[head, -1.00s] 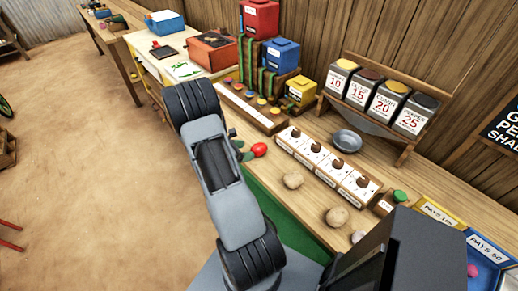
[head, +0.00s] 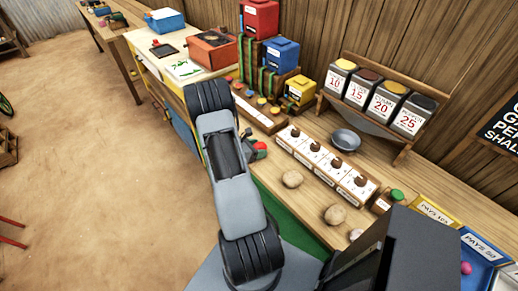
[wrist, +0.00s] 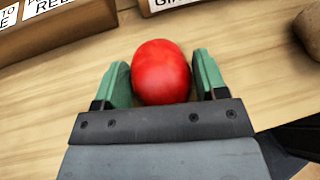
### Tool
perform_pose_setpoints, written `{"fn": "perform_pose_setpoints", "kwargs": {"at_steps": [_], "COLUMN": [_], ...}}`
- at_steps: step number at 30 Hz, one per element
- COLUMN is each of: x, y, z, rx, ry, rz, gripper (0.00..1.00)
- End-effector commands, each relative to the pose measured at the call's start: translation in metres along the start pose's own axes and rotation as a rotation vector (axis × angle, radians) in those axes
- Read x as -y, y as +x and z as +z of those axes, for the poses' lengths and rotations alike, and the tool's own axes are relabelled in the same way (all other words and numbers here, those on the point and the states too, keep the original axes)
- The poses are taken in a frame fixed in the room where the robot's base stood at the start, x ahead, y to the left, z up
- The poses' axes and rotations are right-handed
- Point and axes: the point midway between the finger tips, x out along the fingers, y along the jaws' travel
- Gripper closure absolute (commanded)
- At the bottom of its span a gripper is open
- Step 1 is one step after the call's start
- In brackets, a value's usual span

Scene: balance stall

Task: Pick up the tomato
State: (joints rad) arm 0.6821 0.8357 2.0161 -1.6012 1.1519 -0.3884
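The tomato (wrist: 161,72) is round and red and sits on the wooden counter. In the wrist view it lies between the two green fingers of my gripper (wrist: 161,80), with a small gap showing at the right finger and little or none at the left. The gripper is open around it. In the head view the tomato (head: 260,147) shows partly at the gripper's end (head: 253,146), beside my arm, which hides the counter to its left.
A row of white-fronted boxes (head: 325,160) and a grey metal bowl (head: 346,139) stand behind. A potato (wrist: 309,32) shows at the right edge of the wrist view.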

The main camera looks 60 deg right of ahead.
Motion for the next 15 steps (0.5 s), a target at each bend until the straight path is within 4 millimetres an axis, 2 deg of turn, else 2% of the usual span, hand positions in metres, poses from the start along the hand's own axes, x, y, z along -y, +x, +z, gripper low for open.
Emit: {"fn": "perform_pose_setpoints", "kwargs": {"at_steps": [2,9,15], "x": [0.0001,0.0001,0.0001], "y": [-0.0001,-0.0003,-0.0003], "z": [0.0,0.0001,0.0003], "rx": [0.0,0.0,0.0], "ry": [0.0,0.0,0.0], "rz": [0.0,0.0,0.0], "gripper": [0.42,0.65,0.67]}}
